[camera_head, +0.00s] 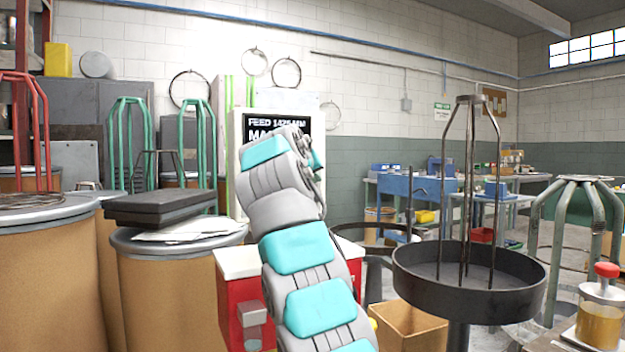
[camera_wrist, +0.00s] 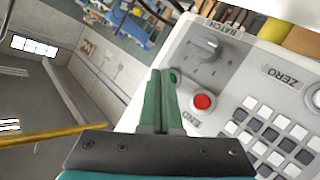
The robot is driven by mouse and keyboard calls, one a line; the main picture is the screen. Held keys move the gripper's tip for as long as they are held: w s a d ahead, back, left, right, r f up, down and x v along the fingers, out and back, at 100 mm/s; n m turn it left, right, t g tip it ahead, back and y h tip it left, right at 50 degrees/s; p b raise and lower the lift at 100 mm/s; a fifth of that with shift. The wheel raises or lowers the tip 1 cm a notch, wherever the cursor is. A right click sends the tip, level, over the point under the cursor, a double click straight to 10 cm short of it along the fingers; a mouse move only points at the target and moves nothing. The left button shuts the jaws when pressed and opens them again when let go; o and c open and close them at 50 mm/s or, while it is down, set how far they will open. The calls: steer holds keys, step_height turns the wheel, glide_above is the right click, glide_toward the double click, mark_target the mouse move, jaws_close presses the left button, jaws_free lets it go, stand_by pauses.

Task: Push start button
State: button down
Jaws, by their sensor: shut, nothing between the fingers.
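The control panel (camera_wrist: 262,75) fills the right of the wrist view. A green button (camera_wrist: 174,79) shows only partly at its left edge, beside and partly behind my fingertips; its label is not visible. A red button (camera_wrist: 203,102) sits just right of my fingers, with a label below it that seems to read END. My gripper (camera_wrist: 163,76) is shut and empty, its green fingers together near the green button. Whether they touch it I cannot tell.
In the head view, a dark round tray (camera_head: 420,290) with upright rods stands right of my arm. Drums (camera_head: 165,290) stand on the left.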

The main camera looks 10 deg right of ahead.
steer(key=shift+w, duration=0.2)
steer(key=shift+s, duration=0.1)
stand_by(0.4)
steer(key=shift+s+d+b, duration=0.2)
steer(key=shift+s+b, duration=0.35)
steer(key=shift+s, duration=0.15)
steer(key=s+b, duration=0.1)
steer(key=s+d+b, duration=0.1)
steer(key=s, duration=0.1)
steer(key=s+b, duration=0.1)
steer(key=b, duration=0.1)
steer(key=shift+s+d, duration=0.25)
steer(key=shift+s, duration=0.1)
stand_by(0.6)
